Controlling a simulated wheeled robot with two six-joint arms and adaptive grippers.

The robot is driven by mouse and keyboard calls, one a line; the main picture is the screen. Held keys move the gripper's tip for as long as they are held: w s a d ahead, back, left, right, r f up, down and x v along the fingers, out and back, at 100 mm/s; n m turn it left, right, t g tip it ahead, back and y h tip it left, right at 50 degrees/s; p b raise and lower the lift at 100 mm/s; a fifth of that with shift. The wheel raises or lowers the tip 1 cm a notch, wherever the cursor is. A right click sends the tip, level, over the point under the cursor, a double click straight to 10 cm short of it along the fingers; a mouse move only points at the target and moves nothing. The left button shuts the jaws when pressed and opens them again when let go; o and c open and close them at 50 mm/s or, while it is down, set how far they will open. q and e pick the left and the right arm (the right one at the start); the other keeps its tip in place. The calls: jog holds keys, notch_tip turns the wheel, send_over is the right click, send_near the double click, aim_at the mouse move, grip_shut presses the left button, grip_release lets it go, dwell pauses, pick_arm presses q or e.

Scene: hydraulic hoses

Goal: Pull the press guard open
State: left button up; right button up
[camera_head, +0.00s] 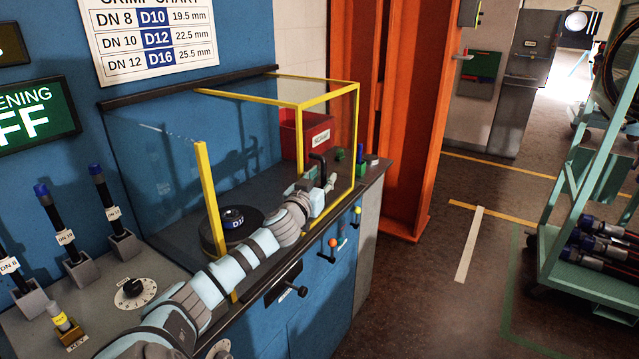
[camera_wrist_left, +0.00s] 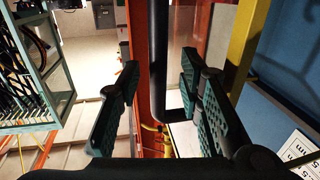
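The press guard (camera_head: 357,130) is a clear box with a yellow frame over the crimping press on the blue bench. A yellow post (camera_head: 207,200) stands at its left. A black bent handle (camera_head: 318,160) stands at the guard's front right; in the left wrist view it is a dark bar (camera_wrist_left: 158,60) that bends near its end. My left gripper (camera_head: 322,184) is at this handle. Its fingers (camera_wrist_left: 162,105) are apart, with the bar between them and gaps showing on both sides. The round black die holder marked D12 (camera_head: 233,218) sits inside. My right gripper is not in view.
My left arm crosses low over the bench front. A red bin (camera_head: 308,128) stands behind the guard glass. Hoses in holders (camera_head: 115,215), a dial (camera_head: 132,290) and a key block (camera_head: 66,325) are at left. An orange column (camera_head: 405,130) stands right, with open floor beyond.

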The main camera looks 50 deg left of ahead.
pick_arm(q)
jog(key=v, duration=0.6)
jog(key=shift+s+d, duration=0.1)
